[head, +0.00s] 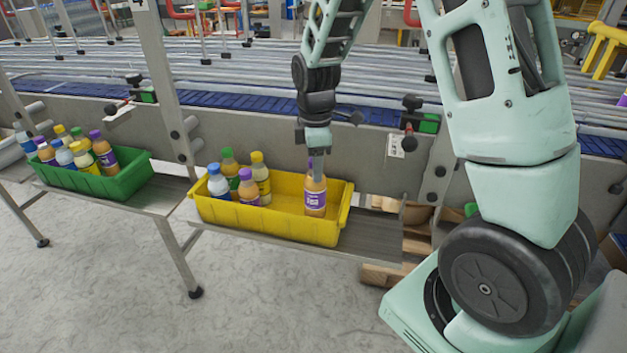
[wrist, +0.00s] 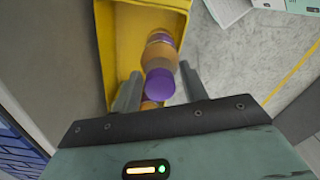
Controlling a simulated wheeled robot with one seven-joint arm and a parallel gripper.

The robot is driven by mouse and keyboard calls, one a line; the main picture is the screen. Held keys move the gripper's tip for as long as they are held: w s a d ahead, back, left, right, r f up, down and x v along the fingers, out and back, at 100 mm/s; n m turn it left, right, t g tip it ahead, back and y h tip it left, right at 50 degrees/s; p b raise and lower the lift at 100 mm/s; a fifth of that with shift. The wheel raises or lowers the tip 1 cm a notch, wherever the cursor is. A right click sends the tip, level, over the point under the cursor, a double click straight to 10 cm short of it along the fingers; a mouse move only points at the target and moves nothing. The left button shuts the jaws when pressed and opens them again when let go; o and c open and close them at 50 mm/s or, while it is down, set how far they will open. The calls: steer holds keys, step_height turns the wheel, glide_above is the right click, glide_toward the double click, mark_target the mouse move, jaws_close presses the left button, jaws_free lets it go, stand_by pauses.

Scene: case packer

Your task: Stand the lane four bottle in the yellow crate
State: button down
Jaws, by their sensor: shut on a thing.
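The yellow crate (head: 262,222) stands on a metal shelf in front of the conveyor. My gripper (head: 317,170) points down over the crate's right part and is shut on an orange bottle (head: 315,197) with a purple label and purple cap. The bottle is upright at the crate's right end; I cannot tell whether its base touches the crate floor. In the wrist view the bottle's purple cap (wrist: 160,84) lies between the two fingers (wrist: 160,88), with the yellow crate (wrist: 121,45) around it. I cannot read a lane number for it.
Several bottles (head: 248,187) stand in the crate's left part, with bare floor between them and the held bottle. A green crate (head: 120,183) full of bottles stands on the shelf to the left. A post (head: 168,85) rises between the shelves. A wooden pallet (head: 385,274) lies below right.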

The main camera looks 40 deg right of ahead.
mark_target(315, 185)
steer(key=shift+f+p, duration=0.65)
steer(key=shift+f, duration=2.45)
steer(key=shift+f, duration=0.15)
steer(key=c, duration=0.8)
jaws_free()
steer(key=shift+o, duration=0.2)
